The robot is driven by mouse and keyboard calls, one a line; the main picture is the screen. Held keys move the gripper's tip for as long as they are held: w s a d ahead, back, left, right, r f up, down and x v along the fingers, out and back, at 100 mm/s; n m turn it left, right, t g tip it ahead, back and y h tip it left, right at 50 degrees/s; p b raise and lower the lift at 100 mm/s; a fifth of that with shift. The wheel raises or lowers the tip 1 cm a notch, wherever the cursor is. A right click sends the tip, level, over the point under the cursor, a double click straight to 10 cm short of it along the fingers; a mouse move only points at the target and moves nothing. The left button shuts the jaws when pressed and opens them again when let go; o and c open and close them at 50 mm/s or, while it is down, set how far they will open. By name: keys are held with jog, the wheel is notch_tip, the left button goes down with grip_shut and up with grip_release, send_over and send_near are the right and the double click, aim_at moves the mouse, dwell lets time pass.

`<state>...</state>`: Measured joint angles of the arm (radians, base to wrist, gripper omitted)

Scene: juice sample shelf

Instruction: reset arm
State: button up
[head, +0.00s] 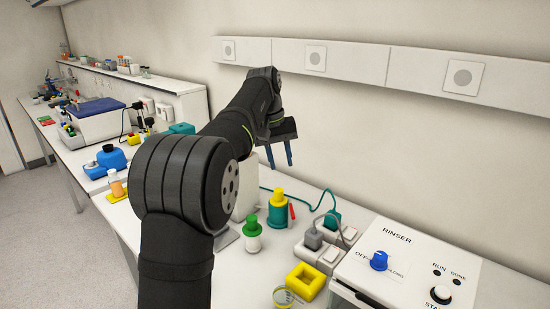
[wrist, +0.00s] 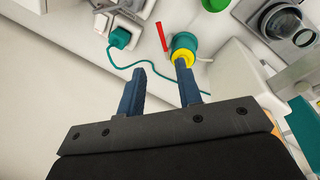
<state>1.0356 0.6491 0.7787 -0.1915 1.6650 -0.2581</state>
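My gripper (head: 280,157) is raised above the back of the bench, near the wall, with its two blue fingers pointing down. In the wrist view my gripper (wrist: 161,79) shows its fingers apart with a gap between them. Nothing is held in that gap. A teal bottle with a yellow cap (head: 277,210) stands on the bench below the gripper; it also shows beyond the right finger in the wrist view (wrist: 182,46). The fingers look apart from it.
A green-capped white bottle (head: 252,234), a yellow square holder (head: 305,281), a red stick (head: 291,211) and a power strip (head: 321,251) are on the bench. The rinser (head: 410,265) stands at the right. A teal cable (head: 300,190) runs along the back. The wall is close behind.

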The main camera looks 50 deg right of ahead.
aim_at(292, 215)
dwell(0.3)
jog(key=f, duration=0.5)
jog(key=s+d+f, duration=0.1)
jog(key=f, duration=0.5)
jog(key=s+d+f, duration=0.1)
jog(key=f, duration=0.5)
jog(key=shift+s+d+f, duration=0.1)
jog(key=shift+s+d, duration=0.1)
jog(key=shift+s, duration=0.05)
notch_tip(292, 215, up, 18)
jog(key=w+a+f, duration=0.1)
jog(key=w+a, duration=0.1)
jog(key=w, duration=0.1)
jog(key=s+f, duration=0.1)
jog(key=f, duration=0.4)
jog(key=s+d+f, duration=0.1)
jog(key=f, duration=0.5)
jog(key=s+d+f, duration=0.1)
jog(key=f, duration=0.5)
jog(key=shift+s+d+n, duration=0.2)
jog(key=shift+s+n, duration=0.05)
jog(key=shift+n, duration=0.35)
jog(key=shift+s+d+n, duration=0.2)
jog(key=shift+n, duration=0.4)
